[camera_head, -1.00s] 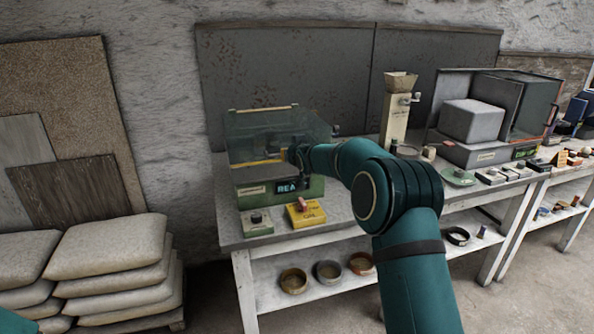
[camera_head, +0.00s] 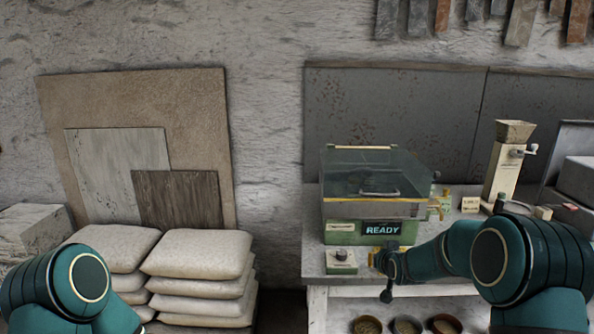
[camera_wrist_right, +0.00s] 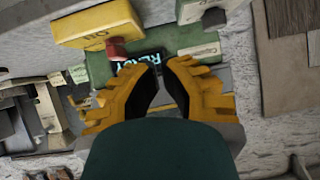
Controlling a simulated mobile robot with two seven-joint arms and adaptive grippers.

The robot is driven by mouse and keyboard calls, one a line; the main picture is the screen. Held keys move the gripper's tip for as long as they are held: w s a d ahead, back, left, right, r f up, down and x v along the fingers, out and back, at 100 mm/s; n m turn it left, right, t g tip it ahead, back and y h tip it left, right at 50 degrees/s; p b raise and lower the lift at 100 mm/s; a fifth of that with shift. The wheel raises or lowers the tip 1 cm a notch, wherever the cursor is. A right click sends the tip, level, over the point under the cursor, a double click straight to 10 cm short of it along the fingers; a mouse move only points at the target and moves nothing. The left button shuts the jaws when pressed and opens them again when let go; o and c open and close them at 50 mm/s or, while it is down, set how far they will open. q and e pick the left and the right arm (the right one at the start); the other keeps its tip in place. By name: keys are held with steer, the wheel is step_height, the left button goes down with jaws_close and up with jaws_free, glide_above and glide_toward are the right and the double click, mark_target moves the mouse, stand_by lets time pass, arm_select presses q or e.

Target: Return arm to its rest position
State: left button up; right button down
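My right arm (camera_head: 520,262) reaches in from the lower right of the head view, low in front of the bench. Its small gripper end is hard to make out there. In the right wrist view my right gripper (camera_wrist_right: 162,66) has yellow fingers with a narrow gap between the tips and nothing between them. Beyond the tips is the green front of a machine (camera_wrist_right: 198,52). My left arm (camera_head: 75,285) shows only as a teal joint at the lower left; its gripper is out of view.
The clear-lidded machine (camera_head: 345,232) reads READY on the bench (camera_head: 313,262). A small button box (camera_head: 341,260) stands before it; a yellow box (camera_wrist_right: 92,28) with a red button shows in the wrist view. Stacked sacks (camera_head: 200,255) stand left. A hopper device (camera_head: 507,165) stands right.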

steer(key=s+a+f+g+y, duration=0.1)
steer(key=s+a+f+g, duration=0.4)
steer(key=s+f, duration=0.7)
steer(key=s+a+f+g+y, duration=0.2)
steer(key=s+a+f, duration=0.6)
steer(key=s, duration=0.6)
steer(key=s+a+f+g, duration=0.1)
steer(key=s, duration=0.5)
steer(key=s+a+f+g, duration=0.1)
steer(key=s+f, duration=0.1)
steer(key=s, duration=0.4)
steer(key=shift+s+a+m+g+y, duration=0.25)
steer(key=shift+s+m+g+y, duration=0.05)
steer(key=shift+s+g, duration=0.1)
steer(key=shift+w, duration=0.1)
